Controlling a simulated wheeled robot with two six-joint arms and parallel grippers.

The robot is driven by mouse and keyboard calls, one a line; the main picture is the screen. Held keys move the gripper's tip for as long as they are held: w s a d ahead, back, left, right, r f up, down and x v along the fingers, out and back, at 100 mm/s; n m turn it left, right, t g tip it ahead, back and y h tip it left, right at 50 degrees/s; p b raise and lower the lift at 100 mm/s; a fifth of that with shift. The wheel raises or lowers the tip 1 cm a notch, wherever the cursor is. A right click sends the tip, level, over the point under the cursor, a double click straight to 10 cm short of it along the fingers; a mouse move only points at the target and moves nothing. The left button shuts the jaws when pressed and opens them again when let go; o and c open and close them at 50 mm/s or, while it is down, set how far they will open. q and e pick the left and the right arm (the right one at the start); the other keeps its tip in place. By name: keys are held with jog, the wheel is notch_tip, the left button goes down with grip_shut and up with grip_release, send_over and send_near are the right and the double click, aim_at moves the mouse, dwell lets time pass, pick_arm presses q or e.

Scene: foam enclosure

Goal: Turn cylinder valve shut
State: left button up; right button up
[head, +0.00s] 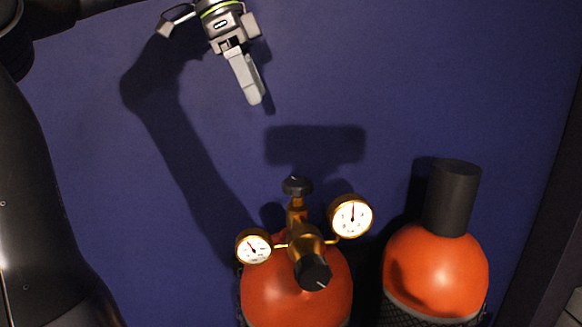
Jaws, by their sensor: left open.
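An orange gas cylinder (270,298) stands at the lower middle of the head view. Its brass valve and regulator carry a black knob (297,186) on top and a larger black knob (312,272) at the front. A round gauge sits on each side, one at the left (253,247) and one at the right (351,216). My left gripper (255,98) is at the top of the view, above and left of the valve in the picture, clear of it and holding nothing. It is open, seen nearly edge-on. My right gripper is not in view.
A second orange cylinder (435,275) with a dark cap (453,197) stands at the right. A dark blue wall (420,80) fills the background, with arm shadows on it. The space between my left gripper and the valve is free. A dark vertical edge (555,190) borders the right.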

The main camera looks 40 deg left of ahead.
aim_at(295, 181)
pick_arm(q)
jog(key=p+x, duration=0.2)
jog(key=x, duration=0.6)
jog(key=p+x, duration=0.1)
jog(key=x, duration=0.7)
jog(key=shift+d+f+p, duration=0.3)
jog(key=shift+p, duration=0.1)
jog(key=shift+s, duration=0.1)
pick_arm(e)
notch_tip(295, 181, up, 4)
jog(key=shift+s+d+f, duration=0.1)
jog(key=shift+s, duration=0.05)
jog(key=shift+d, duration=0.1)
pick_arm(q)
jog(key=shift+c, duration=0.9)
jog(key=c, duration=0.8)
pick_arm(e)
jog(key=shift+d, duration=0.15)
